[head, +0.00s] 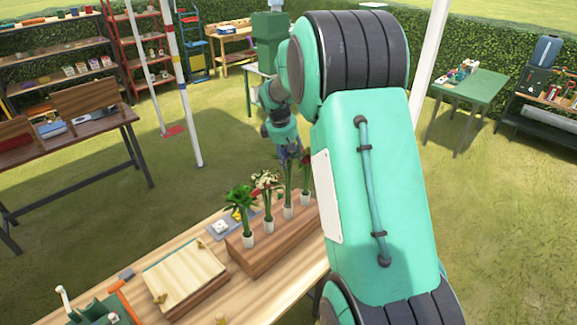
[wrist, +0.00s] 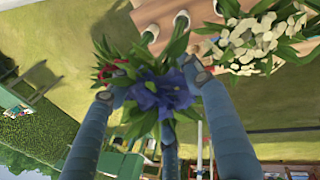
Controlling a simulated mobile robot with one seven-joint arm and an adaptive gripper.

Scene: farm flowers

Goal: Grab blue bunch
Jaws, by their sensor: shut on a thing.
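The blue bunch (wrist: 162,95) sits between the fingers of my gripper (wrist: 152,103) in the wrist view, with green leaves around the blooms. My gripper is shut on it. In the head view my gripper (head: 284,143) is over the blue bunch (head: 288,158), whose stems run down toward a white cup (head: 288,211) on the wooden block. I cannot tell whether the stem ends are inside the cup. A red bunch (head: 306,160) stands close on its right; its red blooms also show in the wrist view (wrist: 113,72).
A cream-white bunch (head: 266,181) and a green-leaved bunch (head: 241,198) stand to the left on the wooden block (head: 262,250). The cream bunch is near my fingers in the wrist view (wrist: 250,42). A wooden board (head: 184,276) and tools lie on the table's left part.

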